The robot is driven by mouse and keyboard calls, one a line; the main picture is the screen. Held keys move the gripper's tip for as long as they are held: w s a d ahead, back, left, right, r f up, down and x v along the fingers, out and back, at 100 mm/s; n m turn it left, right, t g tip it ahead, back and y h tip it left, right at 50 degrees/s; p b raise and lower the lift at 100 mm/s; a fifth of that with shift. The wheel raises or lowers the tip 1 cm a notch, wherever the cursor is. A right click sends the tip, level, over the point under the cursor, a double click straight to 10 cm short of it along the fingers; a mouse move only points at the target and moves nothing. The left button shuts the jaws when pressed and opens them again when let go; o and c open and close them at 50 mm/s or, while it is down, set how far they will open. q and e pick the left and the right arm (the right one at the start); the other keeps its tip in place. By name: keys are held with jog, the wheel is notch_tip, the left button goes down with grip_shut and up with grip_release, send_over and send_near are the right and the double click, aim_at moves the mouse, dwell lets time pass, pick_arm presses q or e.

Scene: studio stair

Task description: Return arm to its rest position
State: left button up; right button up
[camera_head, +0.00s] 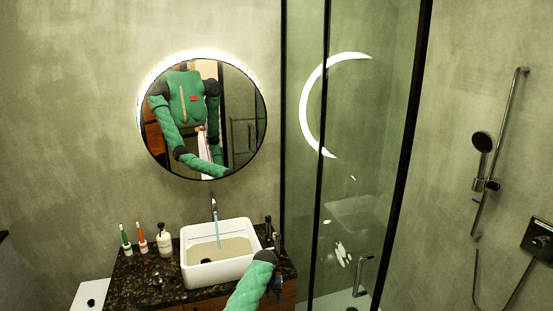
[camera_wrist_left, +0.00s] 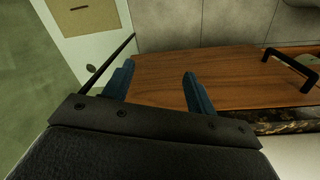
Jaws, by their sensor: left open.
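My left arm comes up in green padding from the bottom of the head view, in front of the counter's right end. Its dark gripper (camera_head: 275,288) is partly hidden by the forearm there. In the left wrist view my left gripper (camera_wrist_left: 158,82) has its two blue fingers spread apart with nothing between them. Behind the fingers is a brown wooden cabinet panel (camera_wrist_left: 150,68). My right gripper is not in view.
A white basin (camera_head: 238,224) under a running tap (camera_head: 214,208) stands on the dark counter (camera_head: 130,280). Two toothbrushes and a soap bottle (camera_head: 164,241) stand at left. A black handle (camera_wrist_left: 292,70) juts from the cabinet.

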pick_arm(q)
jog(key=s+a+f+b, duration=0.1)
jog(key=s+a+f, duration=0.3)
jog(key=s+f, duration=1.1)
jog(key=s+a+f+b, duration=0.1)
jog(key=s+a+f, duration=0.3)
jog(key=s+f, duration=1.15)
jog(key=s+a+f, duration=0.2)
jog(key=s+f, duration=0.1)
jog(key=s, duration=0.8)
jog(key=s+a+f+m+t, duration=0.1)
jog(key=s+a+f, duration=0.2)
jog(key=s, duration=0.8)
jog(key=s+a+f, duration=0.3)
jog(key=s+f, duration=0.2)
jog(key=s, duration=0.6)
jog(key=shift+a+m+t+b, duration=0.25)
jog(key=shift+m+t+b, duration=0.05)
jog(key=shift+b, duration=0.05)
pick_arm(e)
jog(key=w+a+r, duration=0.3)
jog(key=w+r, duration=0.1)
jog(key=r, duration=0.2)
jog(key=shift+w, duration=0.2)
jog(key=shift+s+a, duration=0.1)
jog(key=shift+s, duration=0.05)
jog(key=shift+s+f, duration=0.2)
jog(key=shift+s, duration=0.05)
